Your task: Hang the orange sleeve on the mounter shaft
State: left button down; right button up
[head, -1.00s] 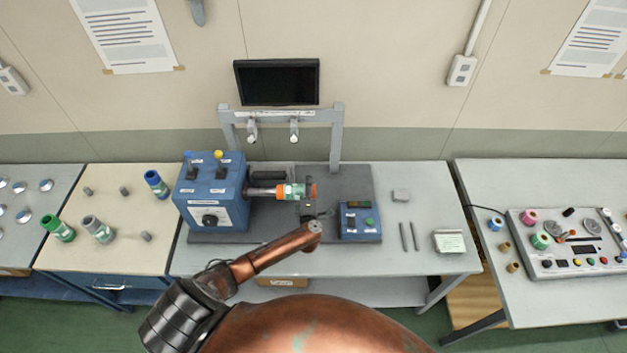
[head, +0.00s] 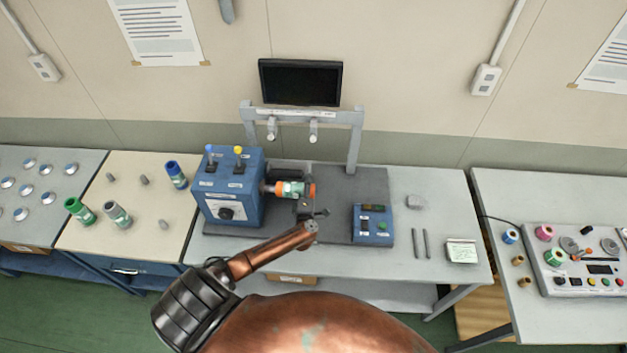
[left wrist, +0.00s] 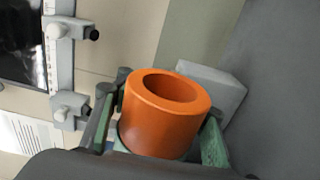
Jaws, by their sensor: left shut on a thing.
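The orange sleeve (head: 309,190), with a white-and-green label band, is held level beside the blue machine (head: 228,196). My left gripper (head: 304,204) is shut on it from the front. In the left wrist view the sleeve (left wrist: 156,127) sits between the fingers of my left gripper (left wrist: 162,130), its hollow end facing the camera. The mounter shaft (head: 268,188) shows as a short metal length between the machine and the sleeve's left end. I cannot tell whether the sleeve is around the shaft or only in line with it. My right gripper is not in view.
A grey frame (head: 357,140) with two pegs stands behind. A blue control box (head: 372,225) is right of the gripper. The bench front right of the machine base is mostly clear.

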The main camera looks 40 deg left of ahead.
aim_at(295, 197)
pick_arm(q)
jog(key=shift+s+a+r+p, duration=0.1)
jog(key=shift+s+a, duration=0.3)
jog(key=shift+a, duration=0.25)
jog(key=shift+s+a+f+p, duration=0.15)
jog(key=shift+s+a, duration=0.2)
jog(key=shift+a, duration=0.3)
jog(key=shift+s+a+r+p, duration=0.15)
jog(key=shift+s+a, duration=0.25)
jog(key=shift+a, duration=0.25)
jog(key=shift+f, duration=0.3)
jog(key=c, duration=1.5)
grip_release()
jog(key=o, duration=0.5)
jog(key=shift+s+f, duration=0.1)
jog(key=v, duration=1.2)
